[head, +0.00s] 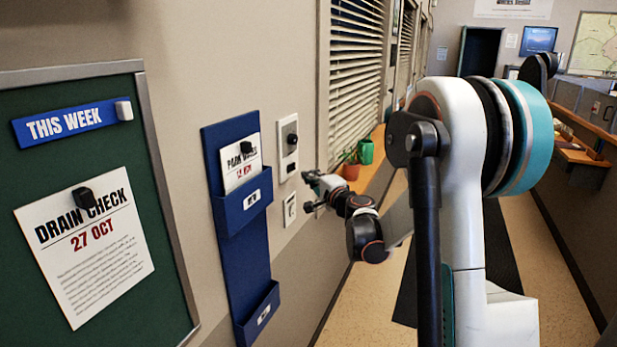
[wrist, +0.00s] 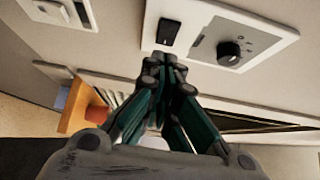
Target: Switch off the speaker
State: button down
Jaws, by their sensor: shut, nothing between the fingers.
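No speaker cabinet is clearly seen. A pale wall plate (head: 283,158) with a black knob (head: 292,138) is on the wall right of the blue document holder. In the wrist view the plate (wrist: 200,50) carries a black rocker switch (wrist: 168,32) and a round black knob (wrist: 229,51) on a marked dial. No label is readable. My gripper (head: 312,193) is shut and empty, near the wall just below and right of the plate. In the wrist view my gripper's closed fingertips (wrist: 160,58) appear just below the rocker; contact cannot be told.
A second wall plate (head: 290,209) sits lower down; it also shows in the wrist view (wrist: 62,12). The blue holder (head: 240,240) and green noticeboard (head: 100,290) are left. A ledge (head: 378,178) with a plant (head: 350,160) and green mug (head: 366,151) lies beyond my gripper.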

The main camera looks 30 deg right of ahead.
jog(key=s+a+p, duration=0.1)
jog(key=s+a, duration=0.1)
jog(key=s, duration=0.6)
jog(key=shift+s+a, duration=0.3)
jog(key=shift+s, duration=0.1)
